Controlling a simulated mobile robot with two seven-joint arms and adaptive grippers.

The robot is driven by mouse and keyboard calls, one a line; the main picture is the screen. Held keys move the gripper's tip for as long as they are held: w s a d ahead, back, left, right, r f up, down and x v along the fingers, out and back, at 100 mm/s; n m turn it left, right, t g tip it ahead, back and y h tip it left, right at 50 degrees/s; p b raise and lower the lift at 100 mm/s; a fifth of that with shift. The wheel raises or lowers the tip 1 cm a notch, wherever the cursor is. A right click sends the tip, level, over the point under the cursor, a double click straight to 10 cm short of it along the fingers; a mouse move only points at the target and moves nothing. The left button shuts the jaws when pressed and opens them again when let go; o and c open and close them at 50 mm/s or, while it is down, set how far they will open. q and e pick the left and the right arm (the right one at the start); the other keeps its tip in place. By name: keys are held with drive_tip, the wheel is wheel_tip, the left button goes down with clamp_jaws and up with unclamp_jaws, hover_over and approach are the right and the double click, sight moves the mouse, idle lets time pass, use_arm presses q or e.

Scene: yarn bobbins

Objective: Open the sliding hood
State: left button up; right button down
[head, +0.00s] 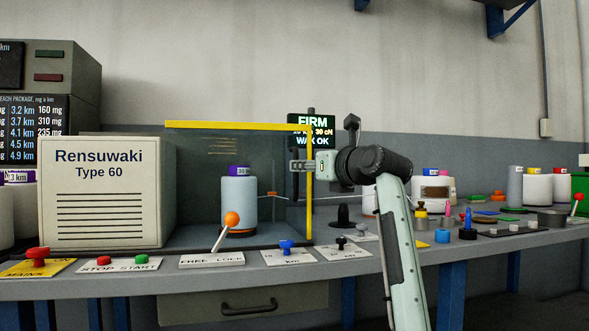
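The sliding hood (240,125) is a clear box with a yellow top edge and a yellow upright at its right end. It stands against the right side of the Rensuwaki machine and covers a pale blue bobbin (239,208) with a purple top. My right gripper (298,166) is at the hood's right end, level with the yellow upright, its fingers pointing left. The fingers overlap the upright in the picture. I cannot tell whether they grip it or whether they are open or shut. My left gripper is not in view.
The cream Rensuwaki Type 60 housing (102,195) stands left of the hood. An orange-knobbed lever (231,219) and several labelled buttons line the bench front. A lit display (312,127) is behind the hood. White bobbins and small coloured parts crowd the bench at right.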

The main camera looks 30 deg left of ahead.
sight(296, 194)
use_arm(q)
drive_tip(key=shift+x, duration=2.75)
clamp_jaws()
